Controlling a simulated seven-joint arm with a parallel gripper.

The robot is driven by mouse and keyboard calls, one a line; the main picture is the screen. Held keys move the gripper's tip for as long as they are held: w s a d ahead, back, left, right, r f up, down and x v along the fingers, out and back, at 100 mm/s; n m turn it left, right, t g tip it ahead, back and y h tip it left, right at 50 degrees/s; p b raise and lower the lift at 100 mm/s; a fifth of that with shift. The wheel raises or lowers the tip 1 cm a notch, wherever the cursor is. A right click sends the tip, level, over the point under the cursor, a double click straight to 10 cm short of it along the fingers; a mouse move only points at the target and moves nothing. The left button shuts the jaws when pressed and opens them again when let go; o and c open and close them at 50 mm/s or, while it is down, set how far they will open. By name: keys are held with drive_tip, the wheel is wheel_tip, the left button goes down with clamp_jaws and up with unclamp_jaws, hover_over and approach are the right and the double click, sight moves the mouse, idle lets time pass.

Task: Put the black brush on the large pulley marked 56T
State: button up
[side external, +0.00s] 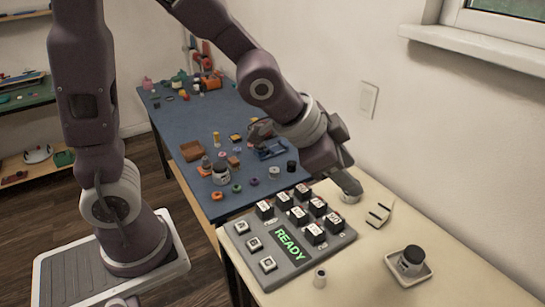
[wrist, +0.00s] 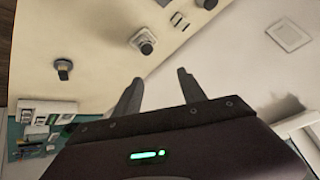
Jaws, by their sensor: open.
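I cannot make out a black brush or a pulley marked 56T in either view. My gripper (side external: 348,184) hangs over the back of the cream table in the side view, to the right of the grey panel. In the wrist view my gripper (wrist: 158,80) has its two dark fingers spread apart with nothing between them. A small dark round-ended object (wrist: 63,68) lies on the cream surface left of the fingers. Neither carries a readable mark.
A grey panel (side external: 295,258) with a green READY display holds several black labelled blocks. A cluttered blue bench (side external: 215,118) stands behind.

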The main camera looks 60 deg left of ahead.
drive_tip(key=s+a+r+n, duration=0.2)
drive_tip(key=s+a, duration=0.1)
drive_tip(key=s, duration=0.4)
drive_tip(key=s+a+r+n+g+y, duration=0.1)
drive_tip(key=s+a+n, duration=0.1)
drive_tip(key=s, duration=0.5)
drive_tip(key=s+a+r+n+g+y, duration=0.1)
drive_tip(key=s+a+r+n, duration=0.1)
drive_tip(key=s, duration=0.5)
drive_tip(key=shift+s+a+r+n, duration=0.15)
drive_tip(key=shift+a+r+n, duration=0.3)
drive_tip(key=shift+a, duration=0.55)
